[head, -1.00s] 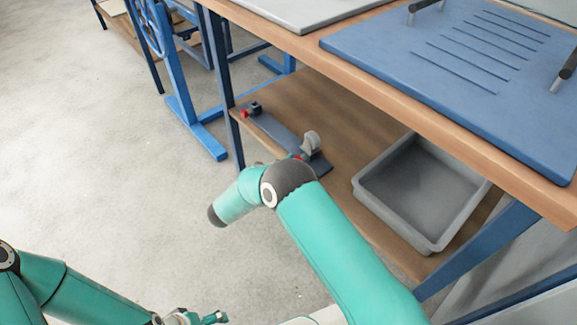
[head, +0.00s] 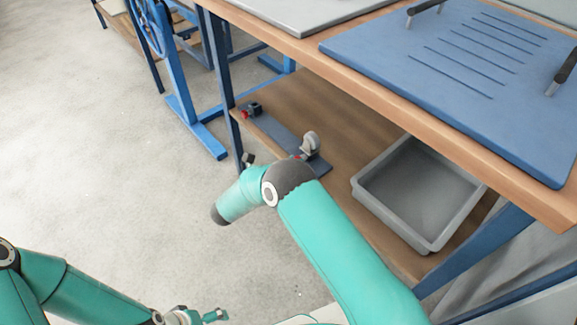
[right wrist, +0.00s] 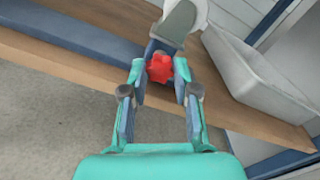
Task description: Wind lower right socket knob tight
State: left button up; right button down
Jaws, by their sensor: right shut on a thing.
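A blue-grey bar (head: 277,132) lies along the front of the lower wooden shelf, with a socket at each end. The red knob (right wrist: 160,68) of the right socket is between my right gripper's fingertips (right wrist: 159,72) in the right wrist view, and the gripper is shut on it. A grey rounded piece (right wrist: 180,22) stands just beyond the knob. In the head view my right arm mostly hides this knob and gripper. The left socket has its own red knob (head: 245,114). My left gripper (head: 214,316) is low at the bottom edge, away from the shelf; its jaw opening is unclear.
A grey tray (head: 428,243) sits on the lower shelf to the right of the bar. The tabletop with a blue slotted board (head: 400,60) overhangs the shelf. A blue table leg (head: 222,90) stands at the left. Open floor lies in front.

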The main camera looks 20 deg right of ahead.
jog(key=shift+s+d, duration=0.2)
jog(key=shift+d, duration=0.1)
jog(key=c, duration=0.9)
grip_release()
jog(key=shift+o, duration=0.2)
jog(key=shift+a, duration=0.1)
jog(key=v, duration=0.7)
jog(key=shift+a, duration=0.2)
jog(key=shift+f, duration=0.1)
